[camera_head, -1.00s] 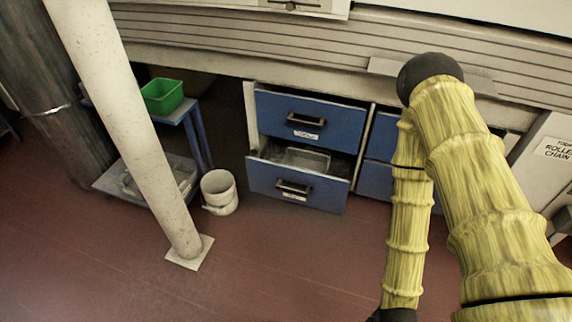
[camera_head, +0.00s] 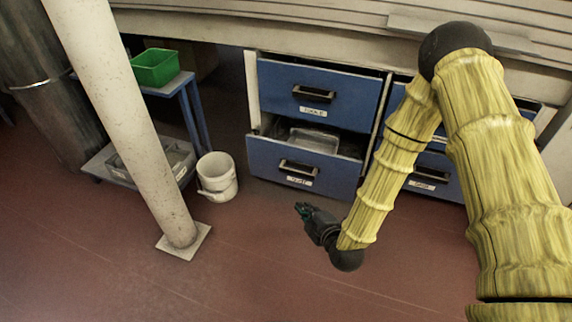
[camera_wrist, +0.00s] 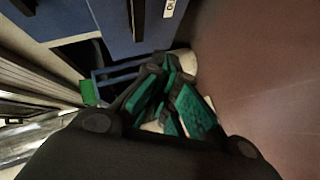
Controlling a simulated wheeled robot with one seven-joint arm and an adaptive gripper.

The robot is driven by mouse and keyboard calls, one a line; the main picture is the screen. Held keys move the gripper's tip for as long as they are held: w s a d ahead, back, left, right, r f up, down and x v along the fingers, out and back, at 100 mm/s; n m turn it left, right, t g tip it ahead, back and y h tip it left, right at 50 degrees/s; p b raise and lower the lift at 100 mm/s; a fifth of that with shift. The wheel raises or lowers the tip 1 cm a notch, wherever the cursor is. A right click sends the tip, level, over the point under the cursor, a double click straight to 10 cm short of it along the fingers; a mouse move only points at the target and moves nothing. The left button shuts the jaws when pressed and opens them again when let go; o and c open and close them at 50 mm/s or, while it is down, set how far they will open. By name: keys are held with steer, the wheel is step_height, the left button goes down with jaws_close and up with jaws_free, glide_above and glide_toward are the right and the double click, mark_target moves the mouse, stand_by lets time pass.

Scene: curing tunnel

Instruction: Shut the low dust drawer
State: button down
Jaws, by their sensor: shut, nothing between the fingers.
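The low drawer (camera_head: 332,174) has a blue front with a black handle (camera_head: 298,168) and a white label too blurred to read surely. It stands pulled out under the bench, with a pale clear box (camera_head: 314,139) inside. My gripper (camera_head: 303,211) is low over the floor, in front of the drawer and apart from it, pointing left. In the wrist view its dark and green fingers (camera_wrist: 170,100) are together with nothing held. A blue drawer front (camera_wrist: 112,22) with a black handle shows at the top of that view; I cannot tell which drawer it is.
An upper blue drawer (camera_head: 345,98) sits above it, and more blue drawers (camera_head: 437,176) are to the right behind my arm. A white bucket (camera_head: 217,180), a white post (camera_head: 130,120) and a trolley with a green bin (camera_head: 156,68) stand left. The floor in front is clear.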

steer(key=w+a+r+n+t+y+b, duration=0.2)
steer(key=w+a+r+n+t+b, duration=0.1)
steer(key=w+r+n, duration=0.2)
steer(key=b, duration=0.7)
glide_toward(280, 145)
steer(key=w+a, duration=0.2)
steer(key=a, duration=0.1)
steer(key=shift+w+d+f+b, duration=0.1)
steer(key=shift+w+d+b, duration=0.1)
steer(key=shift+w, duration=0.3)
steer(key=shift+w+d+f+b, duration=0.1)
steer(key=shift+w+b, duration=0.05)
steer(key=shift+w, duration=0.35)
steer(key=shift+w+d+r+p, duration=0.1)
steer(key=shift+p, duration=0.25)
